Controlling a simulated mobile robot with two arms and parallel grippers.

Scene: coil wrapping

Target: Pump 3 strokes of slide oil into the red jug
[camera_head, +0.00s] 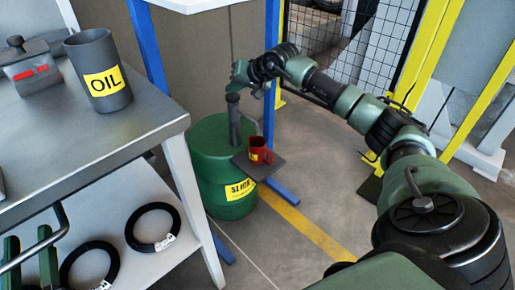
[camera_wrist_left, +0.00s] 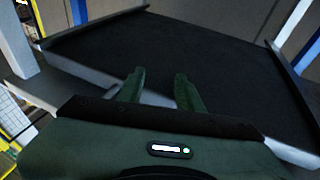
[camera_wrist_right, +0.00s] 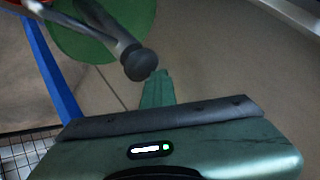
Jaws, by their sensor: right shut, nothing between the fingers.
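The red jug (camera_head: 262,152) stands upright on a small dark shelf (camera_head: 264,168) at the side of the green slide oil drum (camera_head: 213,160). A grey hand pump (camera_head: 233,122) rises from the drum top. Its dark knob (camera_wrist_right: 138,63) shows in the right wrist view. My right gripper (camera_head: 238,80) is just above the pump top, its fingers (camera_wrist_right: 157,82) shut and empty close to the knob; I cannot tell whether they touch it. My left gripper (camera_wrist_left: 160,85) is open and empty over a dark surface (camera_wrist_left: 190,45). The jug's inside is hidden.
A grey workbench (camera_head: 140,115) at the left carries a grey can marked OIL (camera_head: 98,72) and a grey and red device (camera_head: 33,72). Black coils (camera_head: 153,228) lie on its lower shelf. A blue post (camera_head: 148,45) and a mesh fence (camera_head: 355,55) stand behind. The floor right of the drum is open.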

